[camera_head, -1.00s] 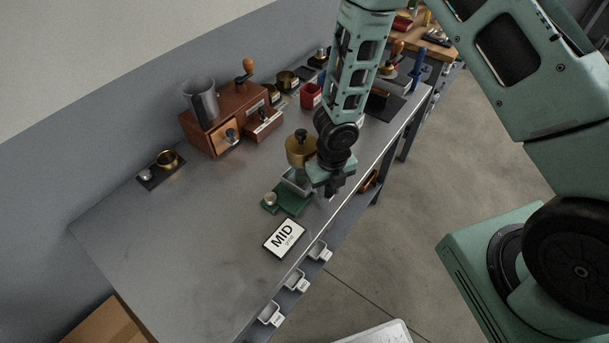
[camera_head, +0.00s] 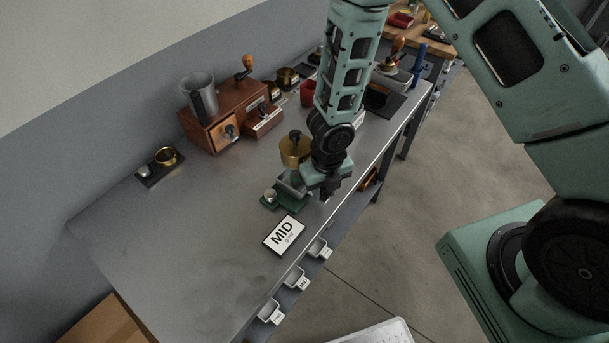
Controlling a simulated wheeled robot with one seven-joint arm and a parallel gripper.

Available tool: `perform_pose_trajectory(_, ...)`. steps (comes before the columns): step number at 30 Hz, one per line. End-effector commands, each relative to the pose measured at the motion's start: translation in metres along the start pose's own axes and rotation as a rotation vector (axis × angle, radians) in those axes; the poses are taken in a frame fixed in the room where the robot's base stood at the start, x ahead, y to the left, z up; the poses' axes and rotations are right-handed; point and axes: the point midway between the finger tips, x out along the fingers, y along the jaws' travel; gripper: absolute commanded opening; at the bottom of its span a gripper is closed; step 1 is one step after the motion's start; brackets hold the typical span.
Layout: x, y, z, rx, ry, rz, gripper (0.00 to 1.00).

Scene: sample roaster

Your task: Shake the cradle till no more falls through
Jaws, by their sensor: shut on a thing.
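The cradle carries a brass cup with a dark knob (camera_head: 295,150) above a pale, clear-looking part, over a green base (camera_head: 291,204) on the grey bench. A small silver knob (camera_head: 269,195) sits at the base's left end. My gripper (camera_head: 314,190) is at the right side of the cradle, low beside the brass cup, and is shut on it. The fingertips and the exact part they grip are hidden by the wrist. Whether any grounds are falling through is too small to see.
A MID card (camera_head: 284,235) lies just in front of the green base. A wooden grinder (camera_head: 222,118) with a grey hopper stands behind left. A small brass dish on a dark scale (camera_head: 164,165) is at far left.

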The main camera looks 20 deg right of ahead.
Motion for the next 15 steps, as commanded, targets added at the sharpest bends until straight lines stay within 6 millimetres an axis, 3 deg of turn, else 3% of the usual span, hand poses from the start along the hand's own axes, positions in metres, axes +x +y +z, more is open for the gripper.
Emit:
perform_pose_trajectory(7,-0.002,-0.003,0.004,0.002,-0.003,0.002,0.1)
perform_pose_trajectory(15,-0.003,-0.019,0.013,0.004,-0.002,0.001,0.1)
